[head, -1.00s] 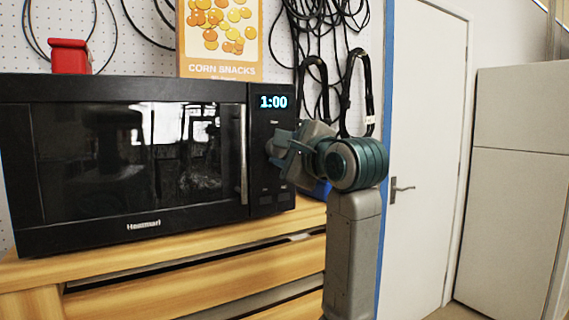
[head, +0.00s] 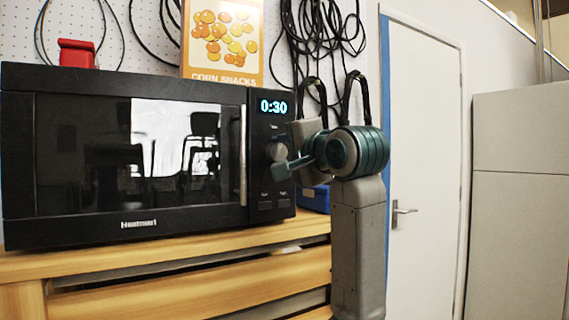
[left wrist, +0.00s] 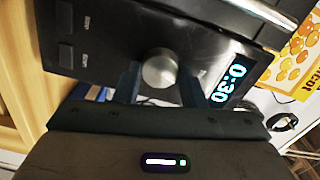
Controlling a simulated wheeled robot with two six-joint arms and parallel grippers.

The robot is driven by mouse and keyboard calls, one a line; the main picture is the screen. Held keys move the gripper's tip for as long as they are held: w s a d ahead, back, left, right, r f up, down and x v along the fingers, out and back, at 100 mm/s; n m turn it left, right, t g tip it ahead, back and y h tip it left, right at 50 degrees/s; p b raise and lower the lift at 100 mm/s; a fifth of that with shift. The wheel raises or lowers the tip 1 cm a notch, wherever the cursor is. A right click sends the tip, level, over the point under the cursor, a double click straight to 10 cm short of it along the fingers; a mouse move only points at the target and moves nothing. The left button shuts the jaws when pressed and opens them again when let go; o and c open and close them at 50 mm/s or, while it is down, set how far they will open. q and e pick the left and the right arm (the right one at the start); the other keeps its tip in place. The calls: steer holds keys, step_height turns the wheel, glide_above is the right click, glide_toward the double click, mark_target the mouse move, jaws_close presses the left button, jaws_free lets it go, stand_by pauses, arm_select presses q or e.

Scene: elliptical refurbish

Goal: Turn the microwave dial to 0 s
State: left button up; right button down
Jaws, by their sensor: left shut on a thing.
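The black microwave (head: 125,160) stands on a wooden cabinet top. The round silver dial (head: 275,152) is on the control panel below the display. My left gripper (head: 279,163) is at the dial, reaching in from the right side. In the left wrist view the dial (left wrist: 159,70) sits between the two fingers of my left gripper (left wrist: 160,82), shut on it. My right gripper is not in view.
The microwave's vertical door handle (head: 243,155) is just left of the control panel. Buttons sit below the dial. A blue box (head: 314,198) is behind my arm, right of the microwave. Black cables (head: 322,45) hang on the pegboard behind.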

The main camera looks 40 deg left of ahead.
arm_select(q)
steer(key=shift+n+b, duration=0.7)
steer(key=shift+n, duration=0.9)
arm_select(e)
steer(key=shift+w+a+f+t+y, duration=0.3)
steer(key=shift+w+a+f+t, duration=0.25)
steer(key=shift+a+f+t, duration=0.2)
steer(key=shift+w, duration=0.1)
arm_select(q)
steer(key=o, duration=1)
steer(key=v, duration=1)
steer(key=shift+s+d+b, duration=0.1)
steer(key=shift+d+b, duration=0.25)
steer(key=shift+b, duration=0.05)
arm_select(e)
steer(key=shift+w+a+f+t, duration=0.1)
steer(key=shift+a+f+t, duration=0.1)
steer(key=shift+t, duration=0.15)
